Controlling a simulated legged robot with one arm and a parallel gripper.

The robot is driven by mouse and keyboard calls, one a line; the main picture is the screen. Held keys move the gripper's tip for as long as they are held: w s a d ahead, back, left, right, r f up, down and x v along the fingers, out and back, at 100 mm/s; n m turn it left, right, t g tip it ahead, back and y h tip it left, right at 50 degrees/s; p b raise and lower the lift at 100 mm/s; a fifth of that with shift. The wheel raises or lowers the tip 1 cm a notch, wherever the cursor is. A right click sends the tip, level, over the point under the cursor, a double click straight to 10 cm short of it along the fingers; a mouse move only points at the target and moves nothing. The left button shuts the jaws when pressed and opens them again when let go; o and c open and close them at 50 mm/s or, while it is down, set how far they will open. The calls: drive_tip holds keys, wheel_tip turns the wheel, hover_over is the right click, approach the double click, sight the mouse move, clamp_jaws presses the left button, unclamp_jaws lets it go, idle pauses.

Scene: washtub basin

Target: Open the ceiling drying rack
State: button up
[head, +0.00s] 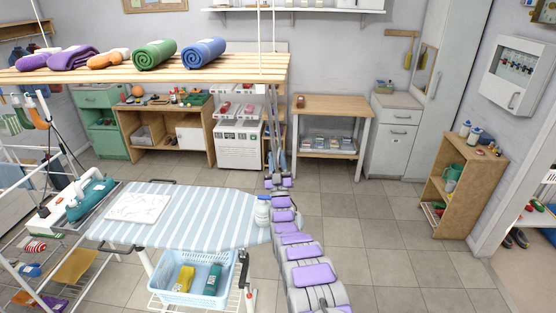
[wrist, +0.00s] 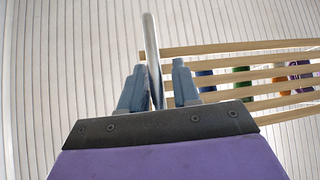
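The ceiling drying rack (head: 150,72) is a wooden slatted frame hung on white cords at the upper left of the head view. Its slats (wrist: 230,72) show from below in the wrist view, right of my gripper. In the wrist view, my gripper (wrist: 158,66) points upward with its two blue-grey fingers apart. A pale grey rod (wrist: 149,35) stands between the fingers, close to the left one, with a gap to the right one. In the head view, my gripper (head: 276,160) is below the rack's right end; its fingertips are hard to make out there.
Rolled towels, including a green one (head: 154,54) and a blue one (head: 203,52), lie on the rack. A striped ironing board (head: 200,222) stands left of my arm, with a blue basket (head: 196,291) below. A wooden table (head: 331,106) stands behind.

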drive_tip(key=shift+o, duration=0.6)
drive_tip(key=shift+s+d+f+p, duration=0.1)
drive_tip(key=shift+s+f+p, duration=0.15)
drive_tip(key=shift+s, duration=0.55)
drive_tip(key=shift+s+d+f+p, duration=0.1)
drive_tip(key=shift+s+f, duration=0.1)
drive_tip(key=shift+s, duration=0.6)
drive_tip(key=s+d+b, duration=0.1)
drive_tip(key=s+b, duration=0.6)
drive_tip(key=s, duration=0.2)
drive_tip(key=shift+s+d, duration=0.15)
drive_tip(key=shift+d, duration=0.05)
drive_tip(key=shift+f, duration=0.1)
